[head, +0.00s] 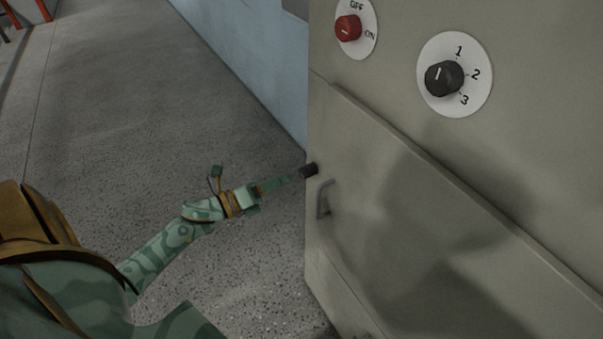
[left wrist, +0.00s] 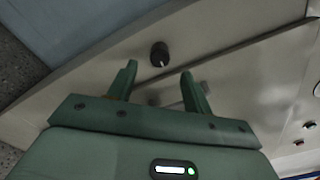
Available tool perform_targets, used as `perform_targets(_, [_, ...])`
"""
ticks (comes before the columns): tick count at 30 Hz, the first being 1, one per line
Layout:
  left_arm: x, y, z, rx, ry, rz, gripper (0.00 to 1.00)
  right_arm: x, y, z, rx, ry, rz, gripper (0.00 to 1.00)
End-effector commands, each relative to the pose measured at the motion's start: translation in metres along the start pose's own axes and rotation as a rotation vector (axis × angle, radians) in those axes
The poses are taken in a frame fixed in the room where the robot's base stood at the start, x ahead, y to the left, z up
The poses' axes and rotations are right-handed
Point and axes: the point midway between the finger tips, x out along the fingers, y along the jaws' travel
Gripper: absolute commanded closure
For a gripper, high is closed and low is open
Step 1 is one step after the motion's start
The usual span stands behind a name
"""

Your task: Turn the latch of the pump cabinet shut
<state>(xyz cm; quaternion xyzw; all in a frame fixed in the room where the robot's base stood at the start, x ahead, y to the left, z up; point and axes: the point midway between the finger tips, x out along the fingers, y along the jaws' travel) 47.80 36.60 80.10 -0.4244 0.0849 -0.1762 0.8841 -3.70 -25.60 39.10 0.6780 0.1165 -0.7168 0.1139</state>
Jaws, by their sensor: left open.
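The pump cabinet (head: 530,150) is a grey-beige box filling the right of the head view. Its door (head: 400,250) lies against the front, with no clear gap. The latch is a small dark knob (head: 309,170) at the door's left edge, above the handle (head: 323,198). In the left wrist view the latch (left wrist: 159,52) shows a short white mark pointing roughly down the picture. My left gripper (head: 289,179) is open, its fingertips just left of the latch. In the wrist view the latch is just beyond the gap between the fingertips (left wrist: 159,68), apparently untouched. My right gripper is not in view.
Above the door are a red OFF/ON knob (head: 348,27) and a black dial marked 1, 2, 3 (head: 444,78). A light blue wall (head: 245,65) runs behind the cabinet. The speckled grey floor (head: 130,120) is open at the left.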

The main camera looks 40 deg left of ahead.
Motion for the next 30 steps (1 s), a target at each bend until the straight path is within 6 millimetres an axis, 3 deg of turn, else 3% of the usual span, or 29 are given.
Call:
perform_targets(3, [0.029,0.001,-0.001,0.0,-0.001,-0.001,0.5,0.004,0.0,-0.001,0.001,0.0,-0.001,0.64])
perform_targets(9, [0.06,0.001,-0.001,-0.003,-0.001,0.001,0.5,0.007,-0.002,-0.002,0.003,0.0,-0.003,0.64])
perform_targets(21, [0.071,0.001,-0.001,-0.004,0.0,0.002,0.5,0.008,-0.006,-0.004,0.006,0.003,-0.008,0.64])
perform_targets(22, [0.071,0.001,-0.001,-0.004,0.0,0.002,0.53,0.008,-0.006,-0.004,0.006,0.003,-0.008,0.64])
perform_targets(27, [0.07,0.001,-0.001,-0.004,0.0,0.002,0.95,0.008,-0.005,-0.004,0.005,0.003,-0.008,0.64])
perform_targets(30, [0.07,0.001,-0.001,-0.004,0.0,0.002,0.94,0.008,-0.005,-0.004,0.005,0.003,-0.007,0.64])
